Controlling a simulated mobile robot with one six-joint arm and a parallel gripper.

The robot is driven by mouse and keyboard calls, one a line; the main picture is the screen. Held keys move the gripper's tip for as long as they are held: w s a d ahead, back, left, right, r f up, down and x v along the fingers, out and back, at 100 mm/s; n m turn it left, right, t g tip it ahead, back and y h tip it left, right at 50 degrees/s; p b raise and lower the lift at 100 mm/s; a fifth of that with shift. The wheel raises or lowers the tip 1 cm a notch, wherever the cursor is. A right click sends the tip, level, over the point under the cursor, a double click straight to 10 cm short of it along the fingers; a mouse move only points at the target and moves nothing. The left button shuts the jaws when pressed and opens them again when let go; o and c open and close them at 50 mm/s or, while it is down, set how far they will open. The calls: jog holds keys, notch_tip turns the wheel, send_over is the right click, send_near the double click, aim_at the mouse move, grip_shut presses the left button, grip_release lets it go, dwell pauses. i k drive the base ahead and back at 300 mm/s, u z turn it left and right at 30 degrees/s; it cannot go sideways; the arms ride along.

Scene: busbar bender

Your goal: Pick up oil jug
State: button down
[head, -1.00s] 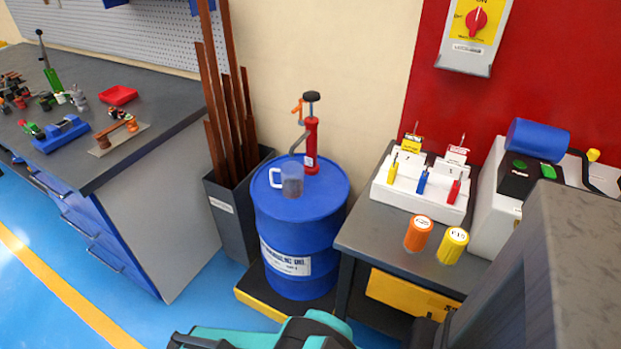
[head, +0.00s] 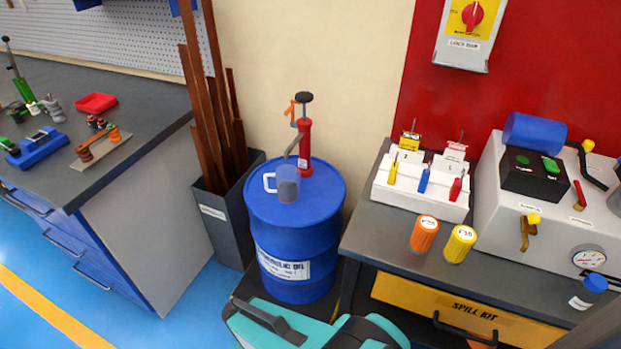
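The oil jug (head: 287,183) is a small translucent grey-blue jug with a white handle on its left side. It stands upright on top of the blue oil drum (head: 296,230), in front of the red hand pump (head: 305,146) and below its spout. Nothing is holding the jug. A teal and black part of my arm shows at the bottom edge of the head view. My gripper's fingertips cannot be made out there.
A bench (head: 383,235) with a white tool rack, orange and yellow canisters and a gauge unit stands right of the drum. A grey bin (head: 230,215) of copper bars stands left. A workbench (head: 120,130) fills the left side. Blue floor is open at lower left.

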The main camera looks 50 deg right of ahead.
aim_at(289, 177)
jog(key=u, duration=0.5)
jog(key=k, duration=0.15)
jog(key=z, duration=1.7)
jog(key=k, duration=0.95)
jog(key=u, duration=0.15)
jog(key=i, duration=0.95)
